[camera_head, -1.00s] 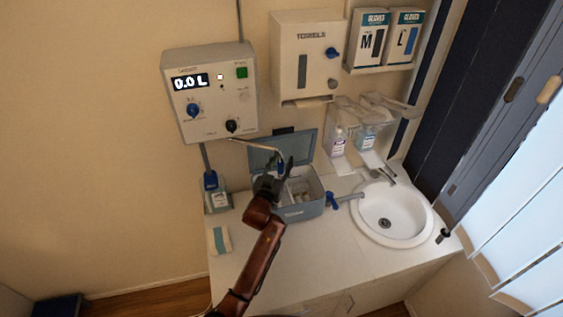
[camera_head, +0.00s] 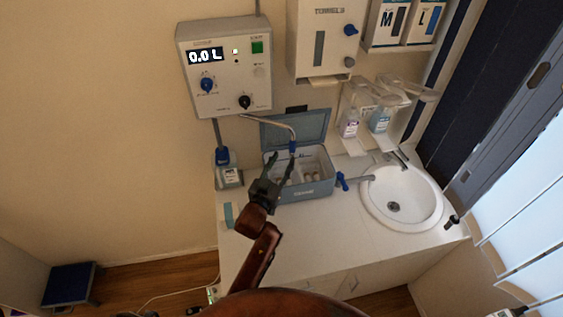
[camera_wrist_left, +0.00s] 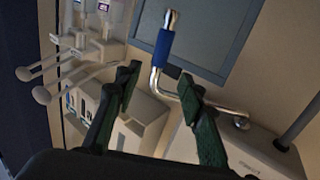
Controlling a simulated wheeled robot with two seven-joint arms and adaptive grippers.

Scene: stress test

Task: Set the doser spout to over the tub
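The doser is a pale wall box (camera_head: 224,68) with a 0.0 L display. Its bent metal spout (camera_head: 272,121) comes out underneath and has a blue sleeve (camera_head: 293,147) near its end. In the head view that end appears above the open grey-blue tub (camera_head: 312,188); exact depth is hard to judge. My left gripper (camera_head: 280,161) is open and empty, just below and left of the sleeve. In the left wrist view, the sleeve (camera_wrist_left: 165,47) lies beyond the parted fingertips (camera_wrist_left: 162,84), with no finger closed on it. My right gripper is not in view.
The tub's raised lid (camera_head: 300,128) stands behind it. A blue-handled tap (camera_head: 342,181) and sink (camera_head: 402,200) are to the right. The front counter (camera_head: 310,234) is mostly clear.

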